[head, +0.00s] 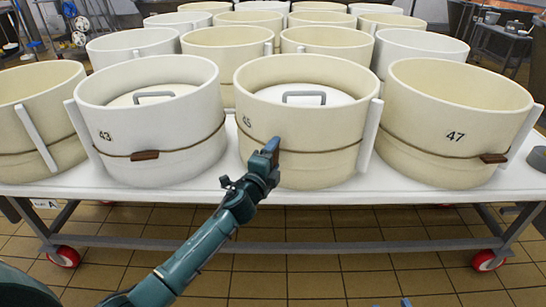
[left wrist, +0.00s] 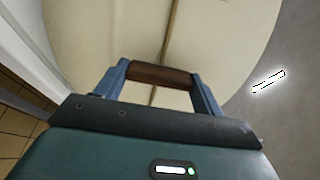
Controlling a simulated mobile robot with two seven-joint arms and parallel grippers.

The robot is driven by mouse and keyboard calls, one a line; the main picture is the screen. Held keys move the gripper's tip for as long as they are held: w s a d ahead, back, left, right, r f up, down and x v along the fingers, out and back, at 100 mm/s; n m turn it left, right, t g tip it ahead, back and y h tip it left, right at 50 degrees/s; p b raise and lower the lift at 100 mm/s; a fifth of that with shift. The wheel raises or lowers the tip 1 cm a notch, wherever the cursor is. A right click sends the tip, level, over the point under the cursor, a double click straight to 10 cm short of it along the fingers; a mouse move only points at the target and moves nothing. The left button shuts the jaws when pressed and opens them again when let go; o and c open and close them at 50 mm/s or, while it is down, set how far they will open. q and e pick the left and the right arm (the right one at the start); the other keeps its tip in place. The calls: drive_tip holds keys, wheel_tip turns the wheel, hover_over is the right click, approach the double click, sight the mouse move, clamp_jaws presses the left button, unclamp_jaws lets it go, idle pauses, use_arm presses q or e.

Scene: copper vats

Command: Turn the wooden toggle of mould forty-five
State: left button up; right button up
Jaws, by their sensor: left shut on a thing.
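Mould forty-five (head: 310,135) is a cream round tub with a black "45" on its wall, in the middle of the front row. A cord runs round it. Its wooden toggle (left wrist: 160,74) shows in the left wrist view, between the fingertips and crosswise to the cord; in the head view the gripper hides it. My left gripper (head: 268,150) is at the tub's front wall, its blue fingers shut on the toggle's two ends. It also shows in the left wrist view (left wrist: 162,82). Of my right gripper only a small blue tip seems to show at the bottom edge.
Mould 43 (head: 150,130) stands close on the left and mould 47 (head: 455,125) on the right, their toggles lying along their cords. More tubs stand behind. All are on a white wheeled table (head: 350,190). Tiled floor in front is clear.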

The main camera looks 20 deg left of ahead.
use_arm(q)
drive_tip(key=o, duration=1)
drive_tip(key=s, duration=0.4)
drive_tip(key=s+a+p, duration=0.1)
drive_tip(key=s, duration=0.3)
drive_tip(key=s+p, duration=0.1)
drive_tip(key=s, duration=0.4)
drive_tip(key=shift+a, duration=0.15)
use_arm(e)
drive_tip(key=shift+s+d+m+g+h, duration=0.15)
drive_tip(key=shift+s+m+g+h, duration=0.2)
drive_tip(key=shift+g, duration=0.45)
